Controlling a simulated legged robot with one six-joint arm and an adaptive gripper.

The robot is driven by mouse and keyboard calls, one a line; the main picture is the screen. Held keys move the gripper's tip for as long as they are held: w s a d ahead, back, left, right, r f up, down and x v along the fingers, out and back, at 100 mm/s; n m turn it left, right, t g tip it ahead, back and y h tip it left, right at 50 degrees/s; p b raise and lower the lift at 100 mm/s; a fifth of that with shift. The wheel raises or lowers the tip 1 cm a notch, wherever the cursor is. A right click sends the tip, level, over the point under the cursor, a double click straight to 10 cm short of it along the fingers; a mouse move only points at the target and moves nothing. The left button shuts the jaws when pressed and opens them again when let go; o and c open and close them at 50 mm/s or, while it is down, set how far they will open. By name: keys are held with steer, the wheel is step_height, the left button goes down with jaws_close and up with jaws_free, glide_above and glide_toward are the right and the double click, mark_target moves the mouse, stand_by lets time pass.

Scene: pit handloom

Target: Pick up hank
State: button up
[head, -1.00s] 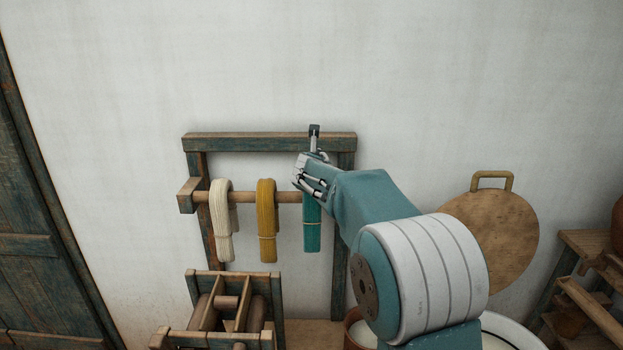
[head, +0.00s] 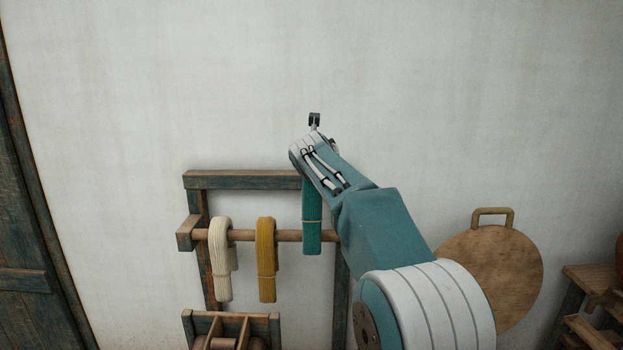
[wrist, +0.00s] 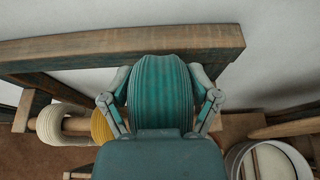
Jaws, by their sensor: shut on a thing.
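The teal hank (head: 312,222) hangs down from my gripper (head: 306,160) in the head view, in front of the right part of the wooden rack. In the wrist view the teal hank (wrist: 160,85) fills the space between the two fingers of my gripper (wrist: 160,98), which are shut on its sides. The hank's top is hidden behind my gripper in the head view. A cream hank (head: 220,260) and a mustard hank (head: 266,260) hang on the rack's rod (head: 290,236) to the left.
The wooden rack (head: 240,180) stands against the pale wall. A wooden reel frame (head: 232,328) is below it. A round board with a handle (head: 490,270) is at the right. A white basin (wrist: 268,160) lies low right in the wrist view. The wall above is clear.

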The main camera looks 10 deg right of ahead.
steer(key=shift+r, duration=0.85)
steer(key=shift+s+a+r, duration=0.1)
steer(key=shift+s+a, duration=0.05)
steer(key=shift+s, duration=0.45)
steer(key=s+a, duration=0.3)
steer(key=s, duration=1.2)
steer(key=s+a, duration=0.3)
steer(key=s, duration=1.2)
steer(key=shift+s+r, duration=0.15)
steer(key=shift+r, duration=1.95)
